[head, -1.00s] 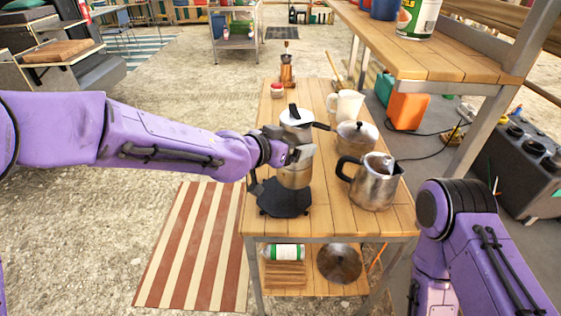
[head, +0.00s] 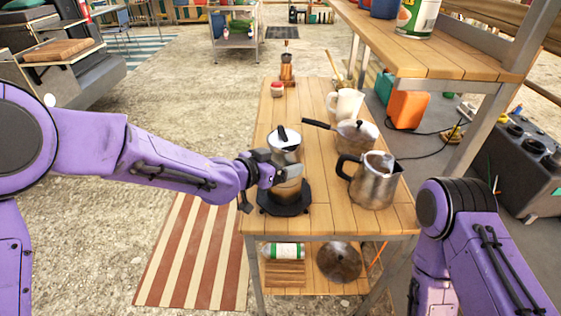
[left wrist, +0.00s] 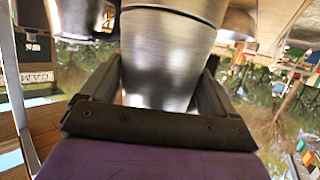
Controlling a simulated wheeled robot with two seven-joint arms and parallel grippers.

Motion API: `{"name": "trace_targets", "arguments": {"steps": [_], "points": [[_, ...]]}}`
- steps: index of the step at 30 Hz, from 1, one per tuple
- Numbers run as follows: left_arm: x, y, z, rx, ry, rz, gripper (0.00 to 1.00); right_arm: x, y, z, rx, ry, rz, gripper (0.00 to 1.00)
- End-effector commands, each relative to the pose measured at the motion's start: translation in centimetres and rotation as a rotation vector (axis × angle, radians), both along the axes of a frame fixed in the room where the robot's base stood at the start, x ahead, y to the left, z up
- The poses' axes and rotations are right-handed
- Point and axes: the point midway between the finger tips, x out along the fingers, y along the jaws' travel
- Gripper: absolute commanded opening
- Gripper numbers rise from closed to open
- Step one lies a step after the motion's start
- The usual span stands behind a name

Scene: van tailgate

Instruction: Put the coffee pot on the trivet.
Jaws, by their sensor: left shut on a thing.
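The coffee pot (head: 284,142) is a tall metal pot with a silver upper part and a black lid knob. It stands upright over the dark angular trivet (head: 268,204) near the front left of the wooden table. Its base falls within the trivet's outline; I cannot tell whether it touches it. My left gripper (head: 275,172) is shut on the pot's body from the left and hides part of its middle. In the left wrist view the pot's brushed metal body (left wrist: 165,60) sits between the two fingers. My right arm shows at the right, with its gripper out of view.
A steel jug (head: 374,183) with a black handle stands right of the trivet. A long-handled lidded pot (head: 357,138) and a cream pitcher (head: 347,104) stand behind. A red-and-white jar (head: 277,90) and copper-coloured item (head: 287,72) are farther back. A raised wooden shelf (head: 440,60) overhangs the right.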

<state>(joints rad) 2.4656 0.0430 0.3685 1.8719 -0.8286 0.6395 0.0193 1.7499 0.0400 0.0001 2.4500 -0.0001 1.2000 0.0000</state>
Motion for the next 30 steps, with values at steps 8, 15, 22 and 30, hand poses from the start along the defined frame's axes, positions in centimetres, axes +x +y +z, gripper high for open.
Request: {"name": "trace_targets", "arguments": {"steps": [8, 15, 22, 30], "points": [[-0.1, 0.0, -1.1, 0.006, 0.004, -0.003, 0.39, 0.0, 0.0, -0.5, 0.0, 0.0, 0.0, 0.53], [-0.2, 0.0, -1.4, 0.009, 0.01, -0.003, 1.0, 0.0, 0.0, -0.5, 0.0, 0.0, 0.0, 0.53], [-0.1, 0.0, 0.7, 0.006, 0.004, -0.002, 1.0, 0.0, 0.0, 0.6, 0.0, 0.0, 0.0, 0.53], [-5.0, 4.6, 2.8, 0.002, 0.001, 0.001, 1.0, 0.0, 0.0, -0.3, 0.0, 0.0, 0.0, 0.53]]}}
